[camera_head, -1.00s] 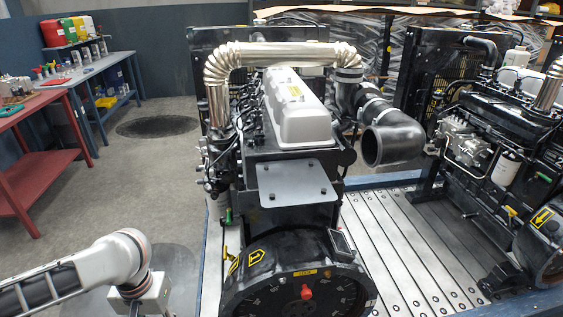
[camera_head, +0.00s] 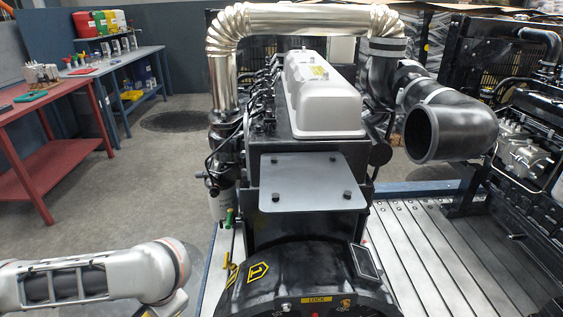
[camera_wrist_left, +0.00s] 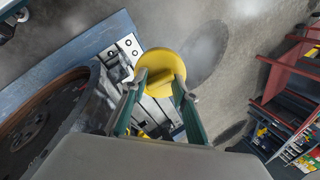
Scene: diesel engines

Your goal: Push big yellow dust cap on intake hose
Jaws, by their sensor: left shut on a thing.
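The intake hose (camera_head: 450,125) is a black elbow at the right of the engine in the head view. Its round open end (camera_head: 419,133) faces toward me and carries no cap. The big yellow dust cap (camera_wrist_left: 159,68) shows in the left wrist view, at the fingertips of my left gripper (camera_wrist_left: 155,95). The gripper is shut on the cap, with one finger at each side. In the head view only my left forearm (camera_head: 90,277) shows at the lower left; the gripper and cap are out of that picture. My right gripper is in neither view.
The engine (camera_head: 305,175) with its silver pipe (camera_head: 300,18) and grey plate (camera_head: 310,183) fills the middle. A slatted platform (camera_head: 440,250) lies right of it. A red workbench (camera_head: 60,150) stands at the left. A second engine (camera_head: 520,140) is at the right edge.

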